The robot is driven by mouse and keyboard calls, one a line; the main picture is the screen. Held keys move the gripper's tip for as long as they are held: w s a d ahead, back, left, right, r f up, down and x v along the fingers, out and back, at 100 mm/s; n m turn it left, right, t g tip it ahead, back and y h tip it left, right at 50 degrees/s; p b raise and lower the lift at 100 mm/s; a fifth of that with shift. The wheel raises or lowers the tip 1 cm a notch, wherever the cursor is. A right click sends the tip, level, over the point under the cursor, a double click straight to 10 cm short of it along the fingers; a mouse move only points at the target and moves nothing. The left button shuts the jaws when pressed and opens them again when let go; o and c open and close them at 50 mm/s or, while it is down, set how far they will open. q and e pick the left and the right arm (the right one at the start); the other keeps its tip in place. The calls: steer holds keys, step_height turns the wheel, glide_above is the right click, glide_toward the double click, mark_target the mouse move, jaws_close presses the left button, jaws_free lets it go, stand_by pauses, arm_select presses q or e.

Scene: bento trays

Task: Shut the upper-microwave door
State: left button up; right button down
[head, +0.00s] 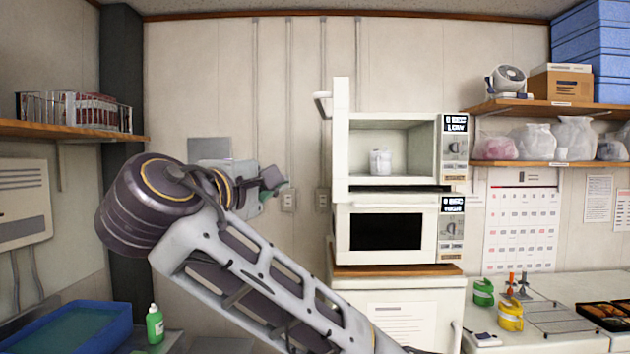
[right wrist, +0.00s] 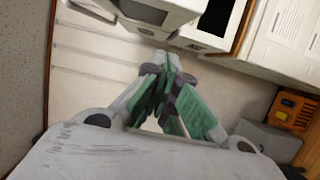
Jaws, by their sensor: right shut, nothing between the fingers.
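The upper microwave (head: 395,185) is white, and its door (head: 341,140) stands open, swung out on the left and seen nearly edge-on. The door's handle (head: 322,104) sticks out to the left near its top. A white cup-like item (head: 380,161) stands inside the open cavity. My right gripper (head: 278,185) is shut and empty, left of the open door and lower than the handle, apart from it. In the right wrist view its green-padded fingers (right wrist: 165,72) are together, just below white microwave parts at the top. My left gripper is not in view.
The lower microwave (head: 388,230) is shut, under the upper one, on a white cabinet (head: 410,290). A counter with green and yellow tape dispensers (head: 510,312) is at right. A blue tub (head: 70,325) and green bottle (head: 155,325) are at lower left.

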steer(key=shift+d+f, duration=0.1)
steer(key=shift+w, duration=0.15)
stand_by(0.4)
steer(key=w+d+p, duration=0.6)
steer(key=w+d, duration=0.1)
steer(key=w, duration=0.1)
steer(key=shift+w+d+p, duration=0.2)
steer(key=shift+w+p, duration=0.15)
steer(key=shift+p, duration=0.05)
stand_by(0.9)
steer(key=shift+d, duration=0.15)
stand_by(0.5)
